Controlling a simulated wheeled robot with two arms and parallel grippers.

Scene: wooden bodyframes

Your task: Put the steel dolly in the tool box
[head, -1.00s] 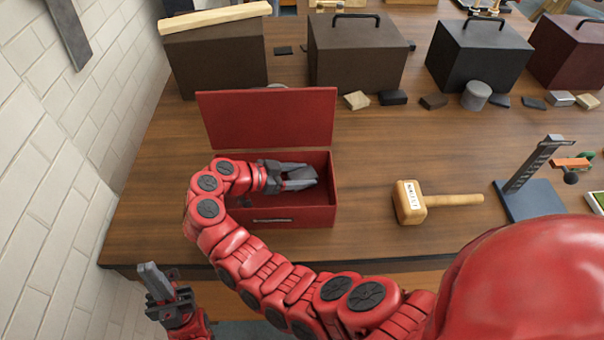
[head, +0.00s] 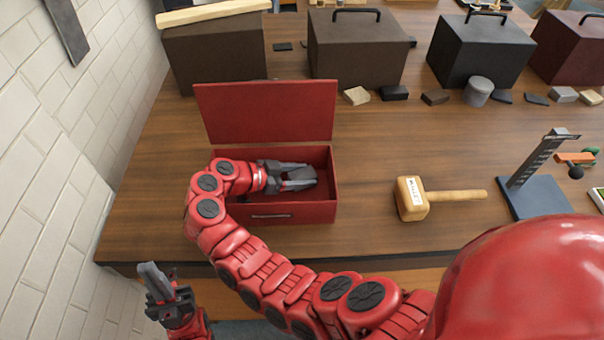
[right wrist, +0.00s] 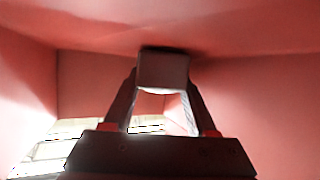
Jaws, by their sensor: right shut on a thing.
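The red tool box (head: 290,212) stands on the bench with its lid (head: 266,110) raised at the back. My right gripper (head: 298,176) is inside the box and shut on the grey steel dolly (head: 299,185). In the right wrist view the dolly (right wrist: 163,70) sits between the fingertips, close to a red box wall. Whether it touches the box floor I cannot tell. My left gripper (head: 155,280) is off the bench at the lower left, empty, its fingers seen edge-on.
A wooden mallet (head: 412,198) lies right of the box. A stand with a blue base (head: 535,197) is farther right. Dark cases (head: 356,55) and several small blocks (head: 395,93) line the back. A white brick wall (head: 45,150) is at the left. Bench between box and mallet is clear.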

